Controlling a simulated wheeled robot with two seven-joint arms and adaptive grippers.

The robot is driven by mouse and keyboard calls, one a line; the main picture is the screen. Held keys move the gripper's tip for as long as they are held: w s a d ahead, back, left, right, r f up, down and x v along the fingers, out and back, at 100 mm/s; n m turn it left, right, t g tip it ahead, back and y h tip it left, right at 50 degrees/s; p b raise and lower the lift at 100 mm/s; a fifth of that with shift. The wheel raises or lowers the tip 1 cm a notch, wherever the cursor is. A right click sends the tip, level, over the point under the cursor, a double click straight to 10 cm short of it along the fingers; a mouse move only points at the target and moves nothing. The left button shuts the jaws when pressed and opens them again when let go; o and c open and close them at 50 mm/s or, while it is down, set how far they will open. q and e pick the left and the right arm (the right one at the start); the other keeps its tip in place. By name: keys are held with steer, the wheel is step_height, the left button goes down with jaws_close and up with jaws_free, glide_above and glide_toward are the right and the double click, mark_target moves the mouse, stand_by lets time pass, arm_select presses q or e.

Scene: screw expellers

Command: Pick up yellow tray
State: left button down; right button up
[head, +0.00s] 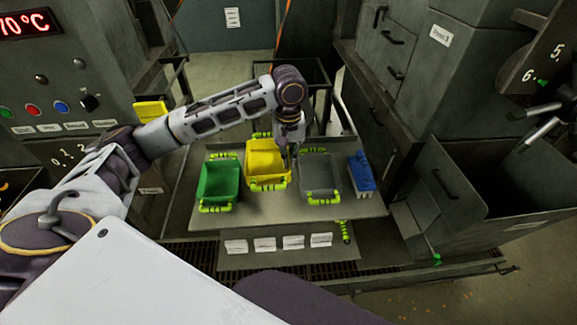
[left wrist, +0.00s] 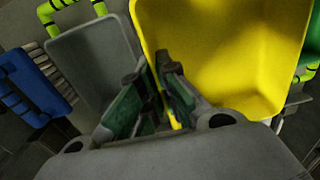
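The yellow tray (head: 268,160) is in the middle of the row on the grey table, set slightly farther back than its neighbours. I cannot tell whether its base touches the table. It has yellow-green handles front and back. My left gripper (head: 291,152) reaches down at its right wall. In the left wrist view the yellow tray (left wrist: 225,45) fills the upper right, and the left gripper's fingers (left wrist: 153,72) are close together at its wall, seemingly pinching it. The fingers hide part of the contact. My right gripper is not in view.
A green tray (head: 219,182) stands to the left, and a grey tray (head: 319,173) stands close on the right. A blue brush-like tool (head: 361,173) lies beyond it. The table (head: 270,213) has bare room in front. Machine cabinets flank both sides.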

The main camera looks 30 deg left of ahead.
arm_select(q)
steer(key=shift+r, duration=0.95)
steer(key=shift+s+d+f, duration=0.1)
